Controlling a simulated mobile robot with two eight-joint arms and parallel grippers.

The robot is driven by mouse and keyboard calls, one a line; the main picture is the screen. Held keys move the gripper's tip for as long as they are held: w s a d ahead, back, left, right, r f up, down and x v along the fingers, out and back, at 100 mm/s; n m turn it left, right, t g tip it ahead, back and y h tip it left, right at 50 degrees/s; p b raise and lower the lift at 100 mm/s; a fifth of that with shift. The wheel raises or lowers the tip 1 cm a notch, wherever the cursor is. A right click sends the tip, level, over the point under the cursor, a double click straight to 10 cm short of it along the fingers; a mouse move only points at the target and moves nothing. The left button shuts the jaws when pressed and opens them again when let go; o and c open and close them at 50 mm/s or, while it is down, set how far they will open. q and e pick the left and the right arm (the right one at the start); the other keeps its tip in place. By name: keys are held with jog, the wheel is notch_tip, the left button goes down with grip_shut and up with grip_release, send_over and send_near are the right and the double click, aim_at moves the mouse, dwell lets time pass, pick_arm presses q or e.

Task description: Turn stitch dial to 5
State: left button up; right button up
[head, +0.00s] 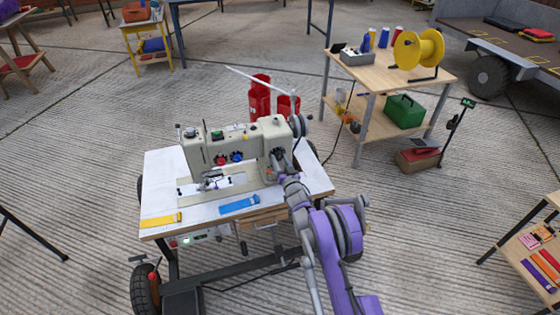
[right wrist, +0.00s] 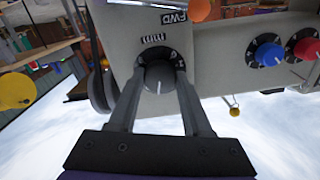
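The sewing machine (head: 235,145) is cream and stands on a white-topped table (head: 160,165). In the right wrist view, the stitch dial (right wrist: 159,78) is a dark grey knob on a black numbered ring marked "mm". Its white pointer line points down in the picture. My right gripper (right wrist: 161,74) has one finger on each side of the dial, and the tips appear to touch it. Most of the ring's numbers are covered or unreadable. My left gripper is out of view.
A blue knob (right wrist: 269,54) and a red knob (right wrist: 307,48) are to the right of the dial. A blue strip (head: 239,205) and a yellow strip (head: 160,220) lie on the tabletop's front.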

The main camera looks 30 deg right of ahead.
jog(key=o, duration=0.4)
jog(key=p+v, duration=0.1)
jog(key=v, duration=0.9)
jog(key=shift+s+a, duration=0.15)
jog(key=shift+s, duration=0.2)
jog(key=shift+r, duration=0.1)
